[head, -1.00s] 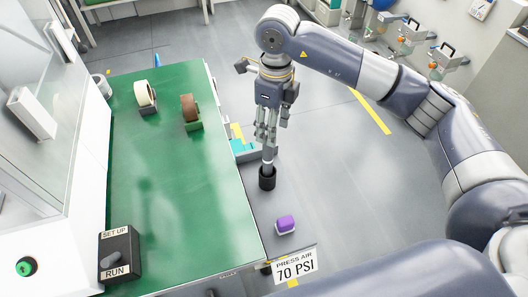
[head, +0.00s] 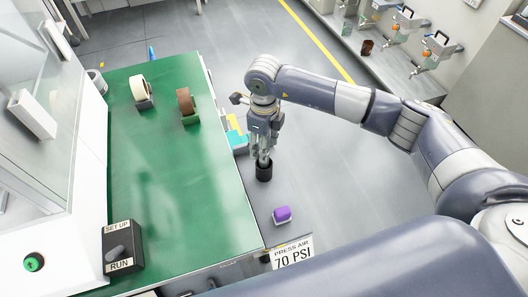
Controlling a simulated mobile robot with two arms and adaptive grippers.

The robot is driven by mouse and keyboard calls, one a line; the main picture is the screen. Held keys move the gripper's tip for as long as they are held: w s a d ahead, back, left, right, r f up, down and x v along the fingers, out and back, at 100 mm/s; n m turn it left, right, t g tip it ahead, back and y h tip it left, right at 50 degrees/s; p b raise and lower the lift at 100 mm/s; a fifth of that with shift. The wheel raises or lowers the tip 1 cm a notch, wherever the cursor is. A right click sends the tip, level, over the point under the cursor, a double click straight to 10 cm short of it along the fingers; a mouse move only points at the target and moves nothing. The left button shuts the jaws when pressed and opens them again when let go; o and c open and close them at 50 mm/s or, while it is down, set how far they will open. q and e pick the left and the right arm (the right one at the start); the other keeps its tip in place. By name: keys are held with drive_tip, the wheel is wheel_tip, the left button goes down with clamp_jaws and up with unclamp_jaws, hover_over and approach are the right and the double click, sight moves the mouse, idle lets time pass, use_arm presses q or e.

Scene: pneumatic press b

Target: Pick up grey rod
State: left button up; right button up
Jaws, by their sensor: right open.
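The grey rod (head: 264,161) stands upright in a black round holder (head: 264,173) on the grey surface to the right of the green table. Only its lower part shows; my gripper hides the upper part. My right gripper (head: 262,150) points down directly over the rod. Its fingers are open and come down on either side of the rod's upper part. Whether they touch it I cannot tell. My left gripper is not in view.
A purple block (head: 282,215) sits in front of the holder, near a "70 PSI" sign (head: 292,253). Teal and yellow items (head: 236,138) lie beside the holder.

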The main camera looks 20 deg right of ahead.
clamp_jaws()
idle(0.3)
